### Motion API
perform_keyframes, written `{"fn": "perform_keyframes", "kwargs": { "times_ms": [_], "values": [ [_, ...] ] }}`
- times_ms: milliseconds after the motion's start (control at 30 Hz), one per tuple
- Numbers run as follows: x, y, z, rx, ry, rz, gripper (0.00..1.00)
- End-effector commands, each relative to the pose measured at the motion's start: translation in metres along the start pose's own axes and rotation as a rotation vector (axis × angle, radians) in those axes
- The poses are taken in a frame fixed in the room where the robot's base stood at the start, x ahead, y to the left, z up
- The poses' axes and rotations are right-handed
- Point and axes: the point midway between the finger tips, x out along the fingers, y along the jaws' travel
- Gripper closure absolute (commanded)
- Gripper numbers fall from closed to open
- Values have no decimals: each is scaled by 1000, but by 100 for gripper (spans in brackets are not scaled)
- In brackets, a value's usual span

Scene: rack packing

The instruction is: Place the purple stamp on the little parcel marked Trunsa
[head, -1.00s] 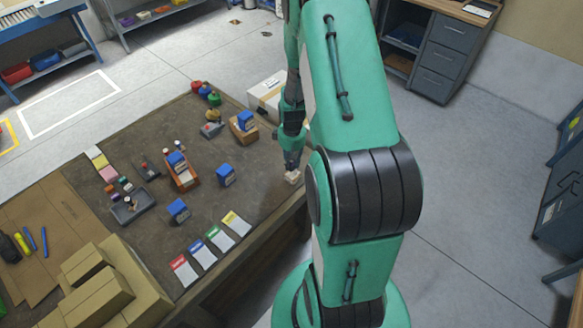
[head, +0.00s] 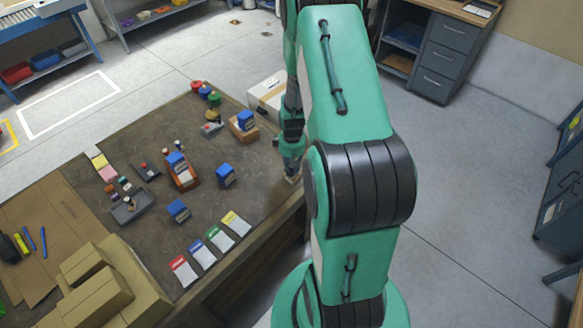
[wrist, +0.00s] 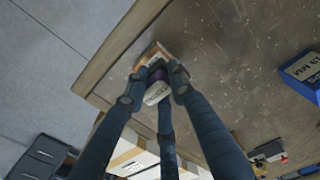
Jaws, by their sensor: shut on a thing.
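My gripper (wrist: 156,85) is shut on a small purple thing (wrist: 157,75), which looks like the purple stamp. Dark fingers cover most of it. Beneath and around it are a brown surface (wrist: 151,56) and a pale surface (wrist: 157,95), seemingly a little parcel close to the table's edge. I cannot tell whether the stamp touches it, and no Trunsa marking is readable. In the head view my gripper (head: 291,170) points down near the table's right edge, with a small pale piece (head: 292,180) showing just below it.
Blue boxes (head: 226,175) stand across the dark table (head: 150,245), one on a brown box (head: 241,134). One blue box (wrist: 303,74) shows in the wrist view. A grey tray (head: 131,207) and several coloured cards (head: 201,255) lie left and front. A white carton (head: 266,94) stands behind.

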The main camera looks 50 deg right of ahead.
Motion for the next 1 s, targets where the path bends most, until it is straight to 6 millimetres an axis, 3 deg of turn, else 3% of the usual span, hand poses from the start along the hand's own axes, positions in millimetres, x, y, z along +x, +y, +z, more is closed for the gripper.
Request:
{"fn": "perform_keyframes", "kwargs": {
  "times_ms": [33, 100, 567, 767, 1000],
  "values": [
    [1, 0, 0, 0, 0, 0, 70],
    [0, 0, 0, 0, 0, 0, 57],
    [-4, 0, 0, 0, 0, 0, 57],
    [-22, 0, -1, 0, 1, 1, 57],
    [-60, 0, -1, 0, 2, 2, 57]
  ]
}}
